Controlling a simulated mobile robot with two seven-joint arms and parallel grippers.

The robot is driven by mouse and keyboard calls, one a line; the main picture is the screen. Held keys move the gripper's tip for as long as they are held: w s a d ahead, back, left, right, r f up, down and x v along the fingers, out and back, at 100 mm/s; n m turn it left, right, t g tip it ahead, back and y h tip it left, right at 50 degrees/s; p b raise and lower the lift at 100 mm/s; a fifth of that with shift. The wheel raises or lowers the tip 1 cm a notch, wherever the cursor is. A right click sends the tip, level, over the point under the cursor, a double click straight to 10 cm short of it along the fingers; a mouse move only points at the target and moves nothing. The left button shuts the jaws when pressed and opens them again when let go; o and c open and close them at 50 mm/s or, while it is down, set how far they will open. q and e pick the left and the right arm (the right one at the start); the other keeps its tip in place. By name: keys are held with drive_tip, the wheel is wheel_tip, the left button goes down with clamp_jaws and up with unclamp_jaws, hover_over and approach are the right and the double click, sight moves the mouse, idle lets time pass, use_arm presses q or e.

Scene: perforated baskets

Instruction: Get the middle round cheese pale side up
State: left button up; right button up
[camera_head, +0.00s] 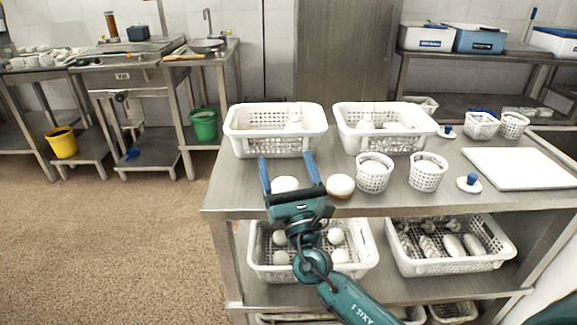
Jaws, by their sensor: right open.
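A round white cheese (284,184) lies on the steel table near its front edge, partly hidden by my right gripper. A second round cheese (341,183) sits just to its right, with a pale top and a brownish lower edge. My right gripper (286,158) is open, its two blue fingers on either side of the first cheese in the picture. I cannot tell whether they touch it. My left gripper is not in view.
Two white perforated baskets (239,141) (376,141) stand behind the cheeses. Two small round baskets (373,178) (427,176), a blue-knobbed white lid (468,186) and a white board (520,168) are to the right. Filled baskets sit on the shelf below.

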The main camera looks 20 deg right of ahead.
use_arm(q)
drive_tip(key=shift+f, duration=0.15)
use_arm(e)
drive_tip(key=f, duration=0.2)
drive_tip(key=f+g, duration=0.1)
drive_tip(key=f, duration=0.2)
drive_tip(key=w+f+g, duration=0.1)
drive_tip(key=f, duration=0.2)
drive_tip(key=shift+a+n, duration=0.2)
drive_tip(key=shift+n, duration=0.1)
drive_tip(key=shift+s+f, duration=0.15)
drive_tip(key=shift+s, duration=0.55)
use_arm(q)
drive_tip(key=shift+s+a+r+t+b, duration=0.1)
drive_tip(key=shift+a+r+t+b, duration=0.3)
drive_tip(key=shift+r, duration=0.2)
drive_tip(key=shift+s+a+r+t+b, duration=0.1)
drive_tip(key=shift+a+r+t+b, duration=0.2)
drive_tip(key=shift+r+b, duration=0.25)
use_arm(e)
drive_tip(key=s+r+t, duration=0.1)
drive_tip(key=s+t, duration=0.1)
drive_tip(key=s, duration=0.8)
drive_tip(key=shift+s, duration=0.4)
drive_tip(key=shift+r, duration=0.15)
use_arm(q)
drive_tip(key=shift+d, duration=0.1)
